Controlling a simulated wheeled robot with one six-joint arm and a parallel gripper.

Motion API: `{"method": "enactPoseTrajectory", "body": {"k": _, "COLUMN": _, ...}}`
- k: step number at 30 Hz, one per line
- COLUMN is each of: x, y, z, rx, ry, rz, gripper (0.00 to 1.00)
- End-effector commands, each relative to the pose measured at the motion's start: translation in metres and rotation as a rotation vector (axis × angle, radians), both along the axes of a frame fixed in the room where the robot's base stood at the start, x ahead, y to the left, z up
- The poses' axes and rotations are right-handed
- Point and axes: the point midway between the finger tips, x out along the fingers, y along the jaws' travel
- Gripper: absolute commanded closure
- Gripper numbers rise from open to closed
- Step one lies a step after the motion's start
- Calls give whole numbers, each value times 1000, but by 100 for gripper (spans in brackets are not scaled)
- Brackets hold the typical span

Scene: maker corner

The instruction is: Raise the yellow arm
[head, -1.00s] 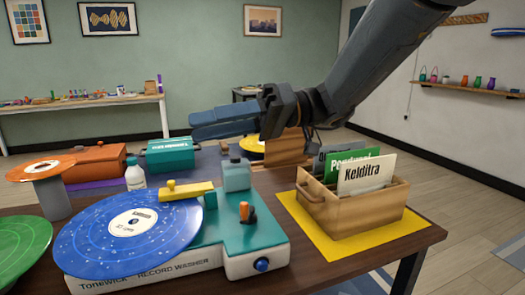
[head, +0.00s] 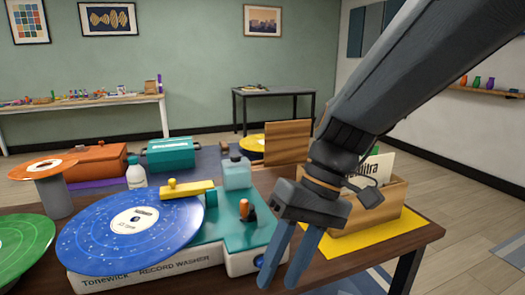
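The yellow arm (head: 188,189) is a flat bar with a small round knob near its left end. It lies low over the blue record (head: 100,243) on the teal-topped record washer (head: 222,229), reaching from the washer's back part out over the record. My gripper (head: 286,262) points downward in front of the washer's right end, right of the yellow arm and apart from it. Its two blue-grey fingers are a little apart with nothing seen between them.
An orange lever (head: 246,211) and a clear teal bottle (head: 237,174) stand on the washer. A wooden record crate (head: 392,203) on a yellow mat (head: 413,222) is partly hidden by my arm. A white bottle (head: 136,173) stands behind the record.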

Motion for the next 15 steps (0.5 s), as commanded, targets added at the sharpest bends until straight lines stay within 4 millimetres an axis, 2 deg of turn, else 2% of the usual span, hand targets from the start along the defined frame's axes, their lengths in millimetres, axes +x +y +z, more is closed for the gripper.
{"method": "enactPoseTrajectory", "body": {"k": 3, "x": -6, "y": -33, "z": -20, "rx": -156, "ry": -59, "rz": -74, "gripper": 66}}
{"method": "enactPoseTrajectory", "body": {"k": 9, "x": -6, "y": -74, "z": -40, "rx": -327, "ry": -178, "rz": -177, "gripper": 66}}
{"method": "enactPoseTrajectory", "body": {"k": 11, "x": -4, "y": -85, "z": -44, "rx": -362, "ry": -220, "rz": -205, "gripper": 66}}
{"method": "enactPoseTrajectory", "body": {"k": 15, "x": -3, "y": -92, "z": -30, "rx": -372, "ry": -206, "rz": -233, "gripper": 66}}
